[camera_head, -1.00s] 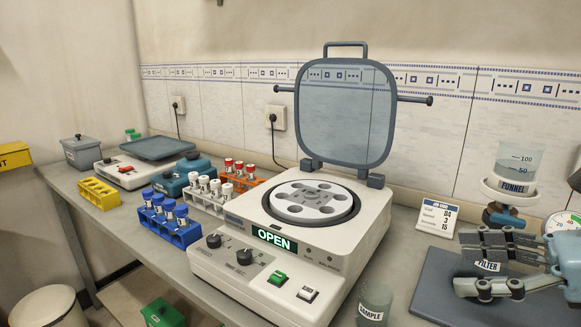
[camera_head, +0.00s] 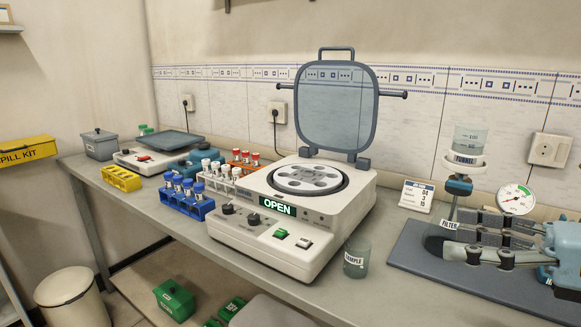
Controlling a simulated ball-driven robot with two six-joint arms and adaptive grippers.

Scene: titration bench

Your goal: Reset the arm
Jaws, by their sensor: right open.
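My right gripper (camera_head: 462,232) comes in from the right edge, open, with its two grey fingers pointing left. Its fingertips are at the flask labelled FILTER (camera_head: 436,238), which stands on the grey mat with the funnel (camera_head: 464,150) above it. The fingers hide part of the flask, and I cannot tell whether they touch it. My left gripper is out of view.
A centrifuge (camera_head: 335,228) with its lid (camera_head: 333,108) up and "OPEN" display fills the bench centre. The SAMPLE beaker (camera_head: 356,260) stands at its right front, left of the grey mat (camera_head: 410,255). Tube racks (camera_head: 187,205) stand left. A gauge (camera_head: 516,199) is behind the gripper.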

